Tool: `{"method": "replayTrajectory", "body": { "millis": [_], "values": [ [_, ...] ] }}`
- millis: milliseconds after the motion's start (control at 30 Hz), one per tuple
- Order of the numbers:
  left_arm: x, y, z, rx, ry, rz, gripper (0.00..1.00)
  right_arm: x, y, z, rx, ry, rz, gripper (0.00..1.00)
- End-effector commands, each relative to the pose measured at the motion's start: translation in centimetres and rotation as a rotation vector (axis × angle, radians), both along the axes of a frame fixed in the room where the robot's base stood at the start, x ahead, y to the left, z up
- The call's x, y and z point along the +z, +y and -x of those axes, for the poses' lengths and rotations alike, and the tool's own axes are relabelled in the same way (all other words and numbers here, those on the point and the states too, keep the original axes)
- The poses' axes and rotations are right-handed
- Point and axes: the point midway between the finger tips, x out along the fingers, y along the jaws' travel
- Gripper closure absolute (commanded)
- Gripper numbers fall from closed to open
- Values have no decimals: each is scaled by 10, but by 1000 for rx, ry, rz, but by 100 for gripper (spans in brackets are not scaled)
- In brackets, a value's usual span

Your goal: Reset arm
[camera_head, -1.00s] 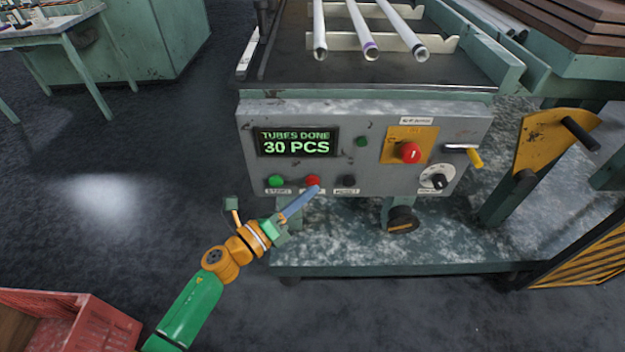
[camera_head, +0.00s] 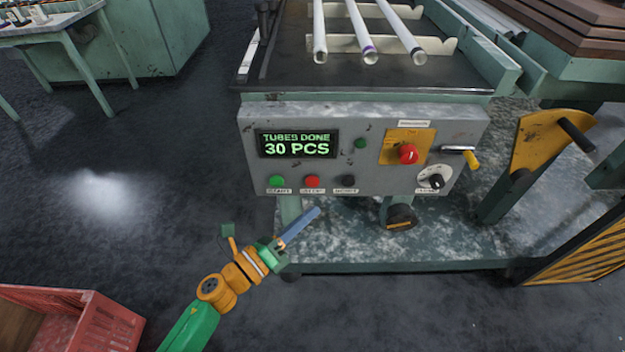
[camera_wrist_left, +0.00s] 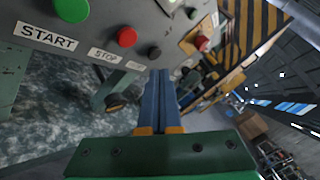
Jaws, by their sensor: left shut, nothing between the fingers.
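My left gripper (camera_head: 300,229) is shut and empty, its blue fingers together. It is in front of and below the control panel (camera_head: 350,185) of the machine, apart from it in the head view. In the left wrist view the shut fingers (camera_wrist_left: 160,100) point toward the panel's lower side. On the panel are a green START button (camera_head: 277,181), a red STOP button (camera_head: 312,181) and a black button (camera_head: 348,181). The display (camera_head: 296,143) reads "TUBES DONE 30 PCS". My right gripper is not in view.
Several glass tubes (camera_head: 362,40) lie on the machine top. A red emergency knob (camera_head: 408,154) and a yellow-tipped lever (camera_head: 472,159) stick out at the panel's right. A red crate (camera_head: 108,318) stands at the lower left. The floor (camera_head: 170,170) left of the machine is clear.

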Motion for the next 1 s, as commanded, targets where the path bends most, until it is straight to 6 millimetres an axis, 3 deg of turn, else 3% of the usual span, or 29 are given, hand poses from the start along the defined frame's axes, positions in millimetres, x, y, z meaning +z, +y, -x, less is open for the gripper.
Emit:
{"method": "replayTrajectory", "body": {
  "millis": [700, 767, 867, 900, 967, 1000],
  "values": [
    [-6, 3, -2, 13, 30, 15, 100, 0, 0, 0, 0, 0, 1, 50],
    [-26, 14, -6, 65, 144, 73, 100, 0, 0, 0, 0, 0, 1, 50],
    [-99, 52, -6, 262, 514, 283, 100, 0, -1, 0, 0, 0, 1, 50],
    [-137, 71, 3, 373, 688, 389, 100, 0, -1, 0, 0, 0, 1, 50],
    [-192, 98, 26, 550, 924, 546, 100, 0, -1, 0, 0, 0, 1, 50],
    [-225, 113, 47, 671, 1062, 644, 100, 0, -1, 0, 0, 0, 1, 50]
  ]
}}
